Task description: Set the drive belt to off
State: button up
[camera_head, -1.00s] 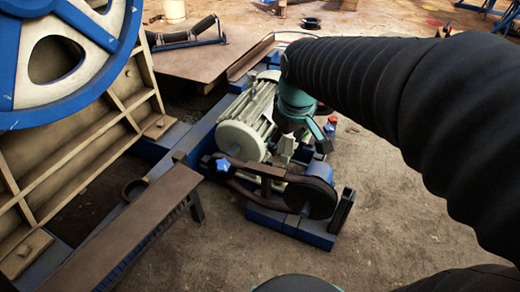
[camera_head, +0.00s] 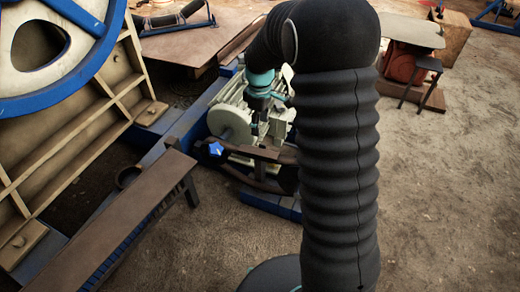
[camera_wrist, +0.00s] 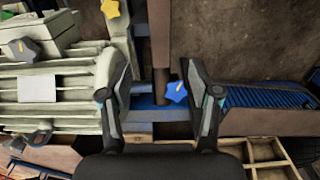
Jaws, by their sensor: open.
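The blue star-shaped knob (camera_head: 215,149) sits beside the dark bar (camera_head: 262,154) at the front end of the grey motor (camera_head: 232,117). In the wrist view the blue knob (camera_wrist: 176,91) shows between the two fingers of my gripper (camera_wrist: 161,105), nearer the right one. The fingers are wide apart and hold nothing. A brown bar (camera_wrist: 160,42) runs down from the top of that view between the fingers. In the head view my gripper (camera_head: 259,128) is over the motor's right side. My arm hides the pulley end. I cannot make out the drive belt itself.
A large blue-rimmed wheel (camera_head: 60,45) and ribbed tan frame (camera_head: 70,150) stand at left. A brown ledge (camera_head: 125,215) lies in front. A yellow star knob (camera_wrist: 110,8) is at the wrist view's top. Open dirt floor (camera_head: 440,190) lies at right.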

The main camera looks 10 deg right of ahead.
aim_at(260, 152)
notch_tip(260, 152, down, 12)
jog(key=shift+f+b, duration=0.25)
jog(key=shift+b, duration=0.2)
grip_shut()
